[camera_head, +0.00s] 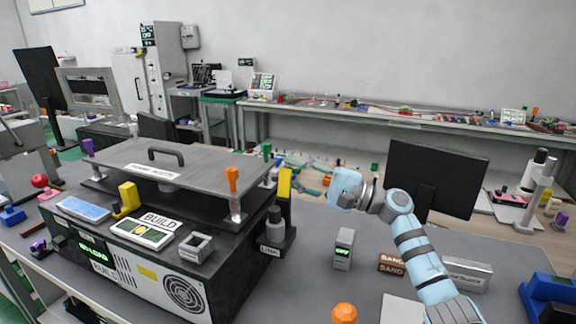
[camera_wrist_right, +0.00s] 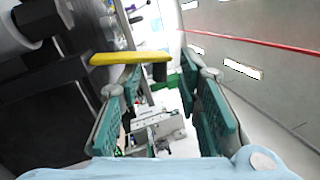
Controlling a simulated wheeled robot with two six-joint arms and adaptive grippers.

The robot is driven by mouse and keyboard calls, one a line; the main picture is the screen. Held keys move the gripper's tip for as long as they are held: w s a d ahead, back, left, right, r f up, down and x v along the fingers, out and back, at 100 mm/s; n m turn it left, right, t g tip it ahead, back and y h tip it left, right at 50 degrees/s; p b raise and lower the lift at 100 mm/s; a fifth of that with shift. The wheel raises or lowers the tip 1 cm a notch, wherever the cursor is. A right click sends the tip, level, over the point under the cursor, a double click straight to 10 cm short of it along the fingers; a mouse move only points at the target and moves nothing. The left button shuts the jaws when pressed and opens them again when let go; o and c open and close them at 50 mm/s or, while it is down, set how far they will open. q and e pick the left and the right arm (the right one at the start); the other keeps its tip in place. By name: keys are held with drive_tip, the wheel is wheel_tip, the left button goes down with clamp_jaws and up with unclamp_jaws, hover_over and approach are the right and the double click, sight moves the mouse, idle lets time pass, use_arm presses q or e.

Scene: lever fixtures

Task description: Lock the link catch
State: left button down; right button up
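The link catch stands at the right side of the black machine box, on a dark base with a small label (camera_head: 270,250). Its yellow lever (camera_head: 285,184) points upright in the head view. In the wrist view the right gripper (camera_wrist_right: 160,82) is open and empty. Whether the lever lies between the fingers or just beyond them is unclear. My left gripper is not in view.
The black machine box (camera_head: 135,285) carries a raised grey plate (camera_head: 200,160) with a handle, plus an orange knob (camera_head: 232,180) close by. A small grey switch box (camera_head: 344,248), an orange knob (camera_head: 344,313) and a monitor (camera_head: 435,175) stand to the right.

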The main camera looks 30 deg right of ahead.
drive_tip(key=shift+x, duration=0.85)
